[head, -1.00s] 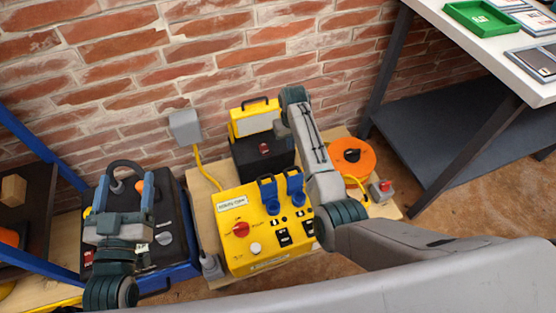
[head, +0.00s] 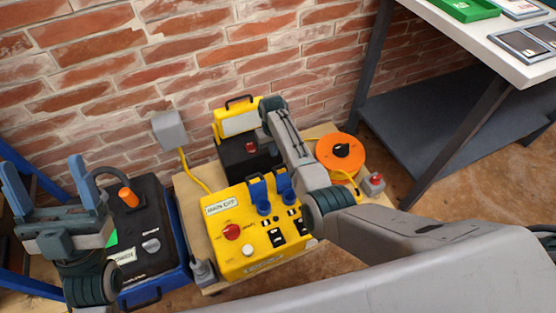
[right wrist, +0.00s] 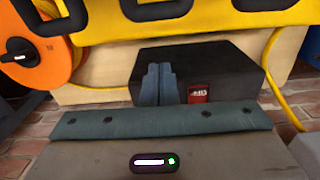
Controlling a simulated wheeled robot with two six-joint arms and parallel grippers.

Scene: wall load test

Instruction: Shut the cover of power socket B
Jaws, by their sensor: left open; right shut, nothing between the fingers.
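The yellow power box (head: 225,262) stands on a wooden board. It carries two blue sockets, the left one (head: 263,208) and the right one (head: 289,199). Their blue covers, left (head: 257,188) and right (head: 283,181), both stand raised; I cannot read which is B. My left gripper (head: 50,180) is open and empty, left of the yellow box above a black case. My right gripper (right wrist: 158,70) is shut and empty; in the right wrist view its fingers show before a black box with a red switch.
The yellow box also has a red knob (head: 232,232) and black switches. Behind it stand a black box (head: 237,160) and a yellow lamp (head: 223,113). An orange cable reel (head: 337,165) lies right, the black case (head: 145,262) left. A brick wall closes the back.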

